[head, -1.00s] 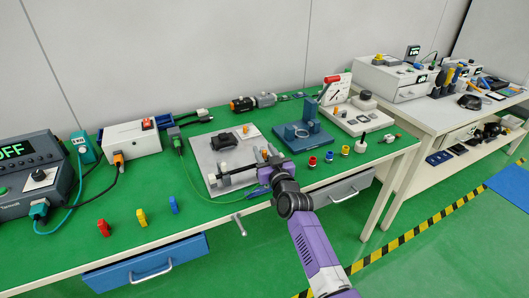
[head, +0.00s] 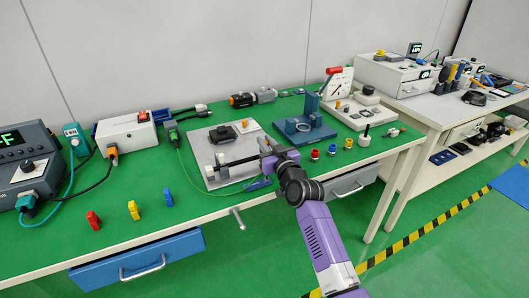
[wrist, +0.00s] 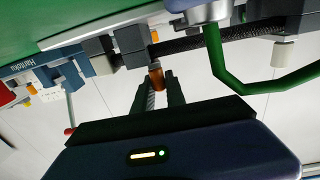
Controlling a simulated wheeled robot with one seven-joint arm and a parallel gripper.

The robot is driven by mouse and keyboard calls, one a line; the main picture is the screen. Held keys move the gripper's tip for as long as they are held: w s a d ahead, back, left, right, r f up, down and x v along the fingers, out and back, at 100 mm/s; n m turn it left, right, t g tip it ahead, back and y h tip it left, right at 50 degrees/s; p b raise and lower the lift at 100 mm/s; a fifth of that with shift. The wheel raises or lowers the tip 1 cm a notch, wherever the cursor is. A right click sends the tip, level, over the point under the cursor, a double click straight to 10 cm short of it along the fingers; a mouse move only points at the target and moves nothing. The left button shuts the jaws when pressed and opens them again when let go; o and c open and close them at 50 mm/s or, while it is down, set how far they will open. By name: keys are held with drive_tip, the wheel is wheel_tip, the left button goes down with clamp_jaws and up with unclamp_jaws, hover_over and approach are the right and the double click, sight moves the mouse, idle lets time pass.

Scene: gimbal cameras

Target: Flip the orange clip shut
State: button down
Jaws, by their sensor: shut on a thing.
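The orange clip (wrist: 156,76) shows in the wrist view as a small upright orange piece beside a grey block (wrist: 130,45). My gripper (wrist: 160,88) has its two fingers around the clip, shut on it. In the head view my gripper (head: 267,161) is at the right end of the dark rod (head: 240,161), which lies across a light grey base plate (head: 213,180). The clip is hard to make out there, hidden mostly by the gripper. I cannot tell the clip's exact angle.
A blue stand (head: 305,128) and several small coloured knobs are right of the plate. A green cable (head: 190,168) loops in front of the plate. Red, yellow and blue clips stand at the front left. A blue drawer (head: 140,260) juts out below the table.

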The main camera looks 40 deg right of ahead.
drive_tip(key=shift+s+d+f+n+t+y+b, duration=0.2)
drive_tip(key=shift+n+y+b, duration=0.4)
drive_tip(key=shift+b, duration=1.65)
drive_tip(key=shift+s+d+f+n+t+y+b, duration=0.1)
drive_tip(key=shift+d+n+y+b, duration=0.45)
drive_tip(key=shift+b, duration=1.65)
drive_tip(key=shift+a+y+b, duration=0.15)
drive_tip(key=shift+y+b, duration=0.6)
drive_tip(key=shift+b, duration=0.25)
drive_tip(key=shift+s+n, duration=0.1)
drive_tip(key=shift+n, duration=0.15)
drive_tip(key=shift+r+y+b, duration=0.2)
drive_tip(key=shift+y+b, duration=0.1)
drive_tip(key=shift+b, duration=0.15)
drive_tip(key=c, duration=1.4)
unclamp_jaws()
drive_tip(key=shift+o, duration=0.2)
drive_tip(key=shift+s, duration=0.1)
